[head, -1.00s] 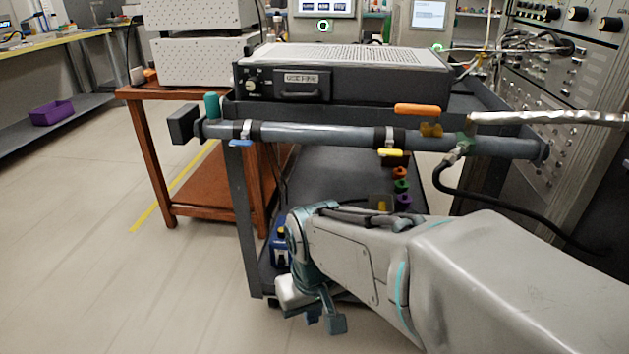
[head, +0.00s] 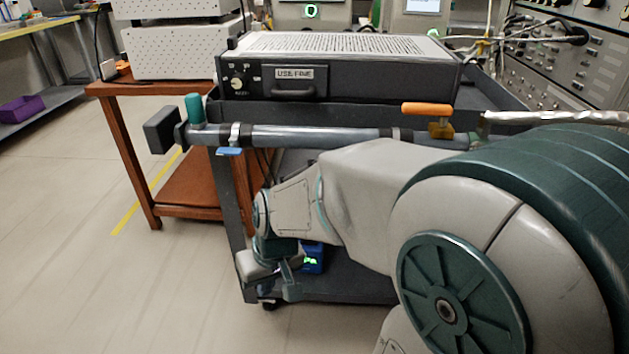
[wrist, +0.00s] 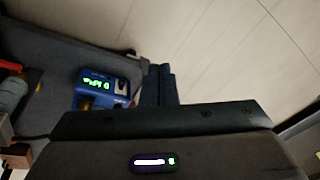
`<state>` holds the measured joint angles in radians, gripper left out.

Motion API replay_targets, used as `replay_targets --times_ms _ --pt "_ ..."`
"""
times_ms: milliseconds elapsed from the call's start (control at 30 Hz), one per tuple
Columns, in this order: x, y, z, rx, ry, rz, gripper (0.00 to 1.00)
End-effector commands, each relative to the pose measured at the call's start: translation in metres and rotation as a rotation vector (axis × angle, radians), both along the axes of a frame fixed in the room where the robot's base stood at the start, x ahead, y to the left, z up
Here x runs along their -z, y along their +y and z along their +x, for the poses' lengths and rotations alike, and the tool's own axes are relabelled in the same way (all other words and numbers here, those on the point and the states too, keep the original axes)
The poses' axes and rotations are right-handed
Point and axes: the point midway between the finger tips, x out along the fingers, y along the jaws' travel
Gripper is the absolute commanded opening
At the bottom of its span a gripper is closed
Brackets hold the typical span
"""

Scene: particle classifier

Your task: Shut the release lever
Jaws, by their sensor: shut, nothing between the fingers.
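A lever with an orange handle (head: 427,109) stands on a brass-coloured block on top of the grey horizontal tube (head: 310,135). A blue tab (head: 229,151) hangs under a clamp near the tube's left end, and a teal knob (head: 195,108) stands near that end. None is labelled, so I cannot tell for sure which is the release lever. My gripper (head: 288,284) is low, below the tube and near the cart's lower shelf, apart from all of these. In the wrist view my gripper's fingers (wrist: 159,84) are together and empty.
A blue device with a green display (head: 314,258) sits on the lower shelf, close to my gripper; it also shows in the wrist view (wrist: 104,90). A black instrument box (head: 335,80) sits on the cart (head: 350,288). Open floor lies to the left.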

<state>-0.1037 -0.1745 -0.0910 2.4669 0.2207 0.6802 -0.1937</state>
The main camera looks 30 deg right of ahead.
Motion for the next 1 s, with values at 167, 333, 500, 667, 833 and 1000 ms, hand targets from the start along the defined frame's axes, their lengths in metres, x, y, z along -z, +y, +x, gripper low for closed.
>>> replay_targets --times_ms 167,333,500,667,833,1000 --pt "0.033 0.014 0.059 0.007 -0.087 0.032 0.00" --pt "0.073 0.001 0.105 0.046 -0.171 -0.068 0.00" --pt "0.112 -0.033 0.134 0.073 -0.230 -0.289 0.00" --pt "0.135 -0.080 0.144 0.075 -0.253 -0.583 0.00" --pt "0.134 -0.133 0.141 0.047 -0.235 -0.961 0.00" --pt "0.108 -0.171 0.130 0.016 -0.183 -1.336 0.00"
